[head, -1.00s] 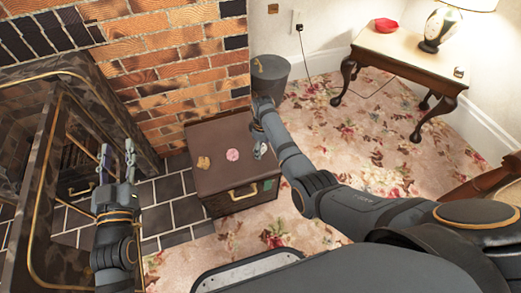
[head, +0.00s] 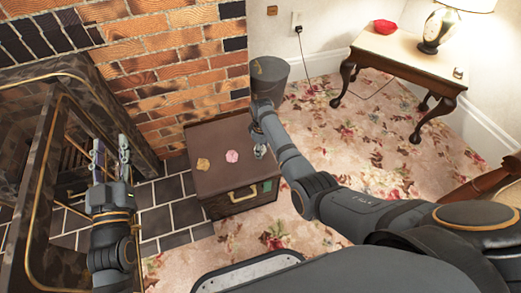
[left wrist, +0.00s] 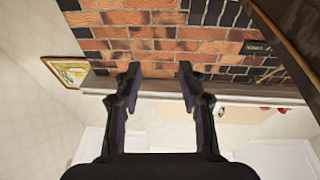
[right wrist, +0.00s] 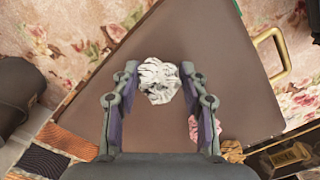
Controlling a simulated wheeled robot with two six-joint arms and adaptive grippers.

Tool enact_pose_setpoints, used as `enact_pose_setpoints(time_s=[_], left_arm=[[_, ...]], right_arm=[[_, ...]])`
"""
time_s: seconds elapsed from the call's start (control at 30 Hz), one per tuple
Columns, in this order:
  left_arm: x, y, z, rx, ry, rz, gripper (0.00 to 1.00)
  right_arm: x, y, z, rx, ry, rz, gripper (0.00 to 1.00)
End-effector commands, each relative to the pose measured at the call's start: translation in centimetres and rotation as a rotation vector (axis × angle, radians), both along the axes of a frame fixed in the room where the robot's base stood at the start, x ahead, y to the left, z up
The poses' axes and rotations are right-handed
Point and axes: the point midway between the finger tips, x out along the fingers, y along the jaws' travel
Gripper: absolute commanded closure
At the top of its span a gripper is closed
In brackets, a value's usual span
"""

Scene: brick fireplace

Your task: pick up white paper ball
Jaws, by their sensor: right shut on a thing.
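The white paper ball (right wrist: 158,80) is crumpled and sits between the fingertips of my right gripper (right wrist: 158,76) in the right wrist view. That gripper is shut on it, with the brown trunk's top behind. In the head view my right gripper (head: 261,149) is at the right side of the trunk (head: 222,137), and the ball is mostly hidden by the fingers. I cannot tell whether the ball still touches the trunk. My left gripper (head: 110,150) is open and empty beside the fireplace; its spread fingers also show in the left wrist view (left wrist: 158,75).
A pink crumpled ball (head: 232,156) and a tan one (head: 203,164) lie on the trunk, left of my right gripper. The brick wall (head: 180,65) stands behind. A side table (head: 400,50) with a lamp is at the back right. Flowered carpet lies open between.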

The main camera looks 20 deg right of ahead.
Motion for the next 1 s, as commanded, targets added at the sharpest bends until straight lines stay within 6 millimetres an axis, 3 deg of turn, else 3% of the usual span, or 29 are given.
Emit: enact_pose_setpoints(time_s=[0.27, 0.47, 0.67, 0.87, 1.0], left_arm=[[0.1, 0.0, -1.1, 0.0, 0.049, 0.0, 0.6], [-0.1, 0.0, -5.8, -0.002, 0.234, -0.003, 0.6], [-1.7, -0.2, -11.8, -0.009, 0.48, -0.011, 0.6], [-5.4, -0.6, -18.7, -0.016, 0.777, -0.027, 0.6], [-9.1, -0.9, -22.9, -0.022, 0.987, -0.042, 0.6]], right_arm=[[0.0, 0.0, 0.3, 0.0, 0.0, 0.0, 0.68], [0.0, 0.0, 1.2, 0.0, 0.0, 0.0, 0.68], [0.0, 0.0, 2.5, 0.0, -0.001, 0.0, 0.69], [0.0, 0.0, 4.0, 0.0, -0.001, 0.0, 0.69], [0.0, 0.0, 5.0, 0.0, 0.0, 0.0, 0.69]])
